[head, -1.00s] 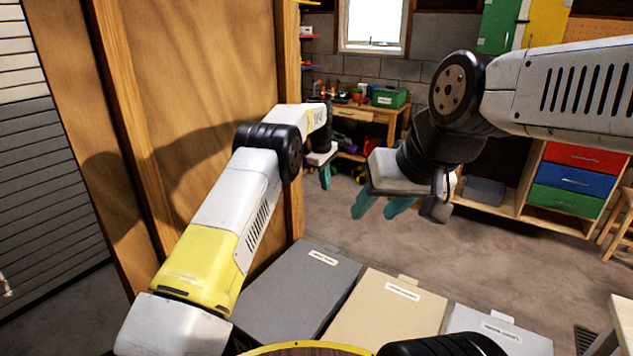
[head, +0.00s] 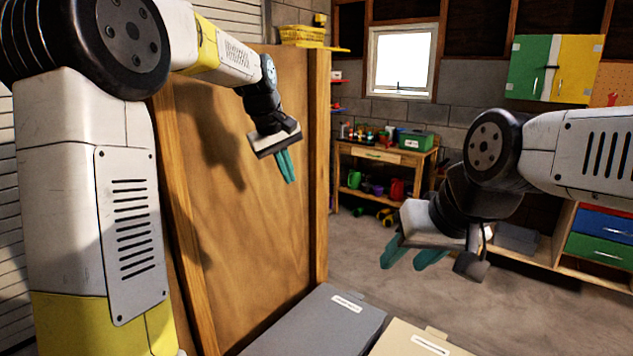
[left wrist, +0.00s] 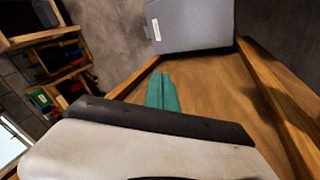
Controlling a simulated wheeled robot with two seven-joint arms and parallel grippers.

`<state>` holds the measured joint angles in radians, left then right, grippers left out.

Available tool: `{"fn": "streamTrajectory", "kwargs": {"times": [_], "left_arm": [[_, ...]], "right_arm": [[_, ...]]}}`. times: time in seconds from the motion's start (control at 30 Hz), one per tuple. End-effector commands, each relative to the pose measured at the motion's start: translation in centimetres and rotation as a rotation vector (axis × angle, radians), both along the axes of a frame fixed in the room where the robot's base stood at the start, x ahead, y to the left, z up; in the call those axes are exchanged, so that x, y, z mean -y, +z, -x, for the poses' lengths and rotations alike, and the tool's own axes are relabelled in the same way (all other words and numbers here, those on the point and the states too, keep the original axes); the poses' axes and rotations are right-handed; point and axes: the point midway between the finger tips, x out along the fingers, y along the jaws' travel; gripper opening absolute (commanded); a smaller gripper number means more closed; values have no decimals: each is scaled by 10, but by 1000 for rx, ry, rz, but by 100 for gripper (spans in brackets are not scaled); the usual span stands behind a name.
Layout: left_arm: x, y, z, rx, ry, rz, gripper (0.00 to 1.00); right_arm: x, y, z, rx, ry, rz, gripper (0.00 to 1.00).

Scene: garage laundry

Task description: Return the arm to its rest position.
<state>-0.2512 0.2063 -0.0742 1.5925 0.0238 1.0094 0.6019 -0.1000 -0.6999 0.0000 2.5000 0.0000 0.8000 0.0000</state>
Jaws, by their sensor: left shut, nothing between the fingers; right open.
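My left gripper (head: 286,166) hangs in front of the wooden panel in the head view, its teal fingers pointing down. It is shut and empty. Its closed fingers also show in the left wrist view (left wrist: 162,92), in front of the brown panel. My left arm is raised and bent, with its upper part filling the left of the head view. My right gripper (head: 405,256) is open and empty at the right of the head view, with its two teal fingers apart and pointing down to the left.
The wooden panel (head: 250,240) stands close beside my left arm. A grey lidded bin (head: 320,325) and a cream one (head: 415,343) are at the bottom. A workbench (head: 385,155) with a green box stands at the back. The concrete floor between (head: 365,250) is clear.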

Motion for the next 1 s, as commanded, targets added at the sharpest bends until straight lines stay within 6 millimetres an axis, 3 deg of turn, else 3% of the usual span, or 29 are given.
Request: {"fn": "streamTrajectory", "kwargs": {"times": [0.03, 0.27, 0.6, 0.8, 1.0], "left_arm": [[-9, 8, 19, 21, -22, -5, 0], [-39, 20, 99, 107, -141, -46, 0], [-65, -3, 218, 234, -315, -145, 0], [-71, -29, 267, 288, -393, -204, 0], [-72, -42, 286, 308, -428, -232, 0]], "right_arm": [[0, 0, 0, 0, 0, 0, 43], [0, 0, 0, 0, 0, 0, 43], [0, 0, 0, 0, 0, 0, 43], [0, 0, 0, 0, 0, 0, 43], [0, 0, 0, 0, 0, 0, 43]]}}
